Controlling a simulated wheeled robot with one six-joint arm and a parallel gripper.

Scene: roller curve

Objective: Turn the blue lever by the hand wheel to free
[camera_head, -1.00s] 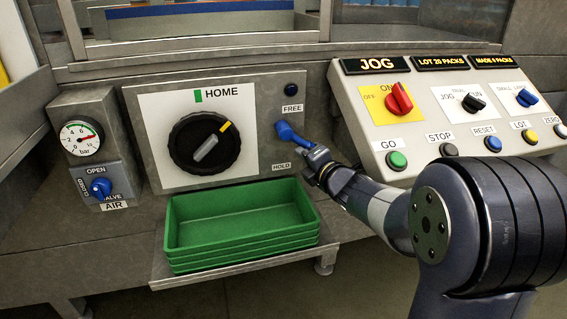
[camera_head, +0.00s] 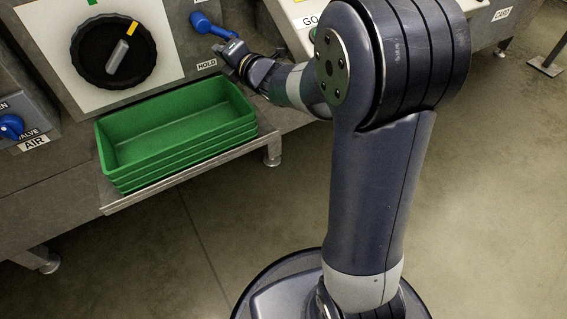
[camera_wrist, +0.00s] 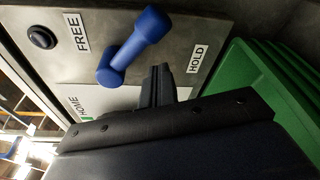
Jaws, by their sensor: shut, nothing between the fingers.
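The blue lever (camera_head: 210,25) is on the grey panel to the right of the hand wheel (camera_head: 113,50). Its arm slants right and down from its hub. In the wrist view the lever (camera_wrist: 136,43) stands out between the FREE label (camera_wrist: 76,32) and the HOLD label (camera_wrist: 199,58). My gripper (camera_head: 232,46) is at the lever's lower side, close to its outer end. In the wrist view the shut fingers (camera_wrist: 160,78) are empty and lie on the HOLD side of the lever. I cannot tell whether they touch it.
Stacked green trays (camera_head: 180,135) sit on a shelf just below the panel and close to my gripper. A dark round button (camera_wrist: 41,36) is beside the FREE label. A blue air valve knob (camera_head: 11,126) is at the far left. Open floor lies to the right.

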